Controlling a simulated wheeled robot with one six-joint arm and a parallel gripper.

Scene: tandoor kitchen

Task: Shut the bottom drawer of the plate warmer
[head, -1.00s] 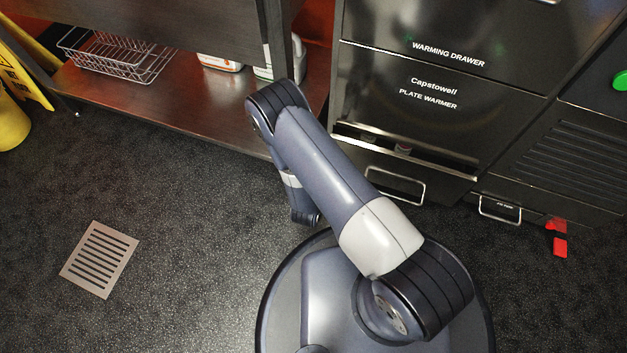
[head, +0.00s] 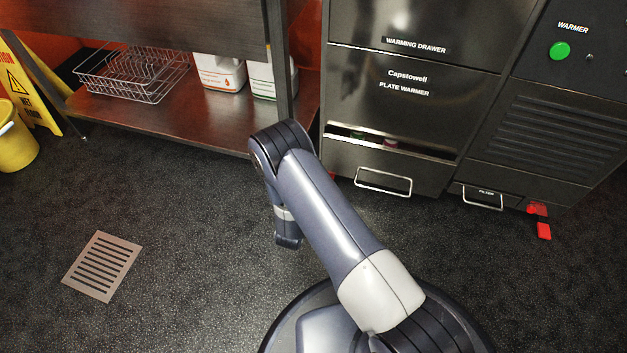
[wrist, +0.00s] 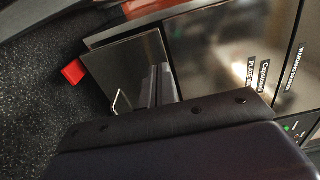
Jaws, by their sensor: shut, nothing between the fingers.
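The plate warmer (head: 400,108) is a dark steel cabinet at the upper right of the head view. Its bottom drawer (head: 425,173) stands partly out, with a narrow gap along its top edge where small coloured items show. The drawer has a bright bar handle (head: 384,181). In the wrist view the drawer front (wrist: 125,65) is a tilted dark panel with its handle (wrist: 121,103). My gripper (wrist: 161,82) is shut and empty, seen against the drawer front in the wrist view; I cannot tell whether it touches. In the head view my arm hides the fingers.
A low steel shelf (head: 180,123) with a wire rack (head: 135,77) and white containers (head: 220,72) stands left of the warmer. A filter drawer handle (head: 482,198) and red pieces (head: 544,231) are at right. Open floor with a drain (head: 103,267) lies at left.

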